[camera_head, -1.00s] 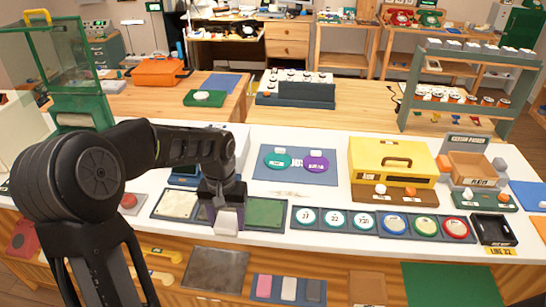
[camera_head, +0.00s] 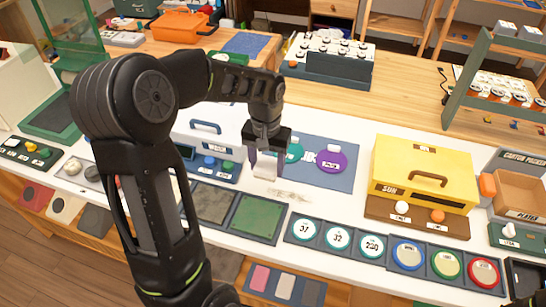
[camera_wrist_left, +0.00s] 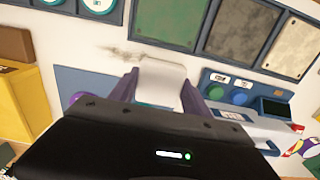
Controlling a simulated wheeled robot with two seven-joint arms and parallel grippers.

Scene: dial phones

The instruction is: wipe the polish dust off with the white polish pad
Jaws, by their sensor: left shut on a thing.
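My left gripper (camera_head: 265,165) is shut on the white polish pad (camera_head: 265,171), which hangs between its fingertips. In the left wrist view the pad (camera_wrist_left: 161,82) shows pale between the purple-grey fingers. The pad is by the left edge of the blue mat. The polish dust (camera_head: 290,194) is a thin brownish smear on the white tabletop, just in front and to the right of the pad. I cannot tell whether the pad touches the table.
The blue mat (camera_head: 345,181) carries a teal disc and a purple disc (camera_head: 331,159). A green panel (camera_head: 257,215) and numbered dials (camera_head: 339,238) line the front. A yellow box (camera_head: 424,172) stands right, a white device (camera_head: 206,122) left. White tabletop around the smear is clear.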

